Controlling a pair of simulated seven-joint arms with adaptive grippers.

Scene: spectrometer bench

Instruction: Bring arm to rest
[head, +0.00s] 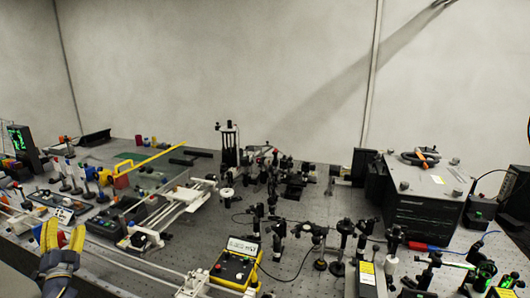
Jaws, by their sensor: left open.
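My left gripper (61,238) is at the lower left, with yellow fingers pointing up and a grey-blue body below them. Its fingers stand apart and I see nothing held between them. It is at the front left edge of the bench, close to a red and white item (62,239) partly hidden behind it. My right gripper does not show in the head view.
The perforated bench (205,240) is crowded with optical mounts (277,235). A yellow control box (235,266) with a cable stands at the front middle. A large black box (418,205) stands at the right. A yellow bar (158,158) slants up at the left.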

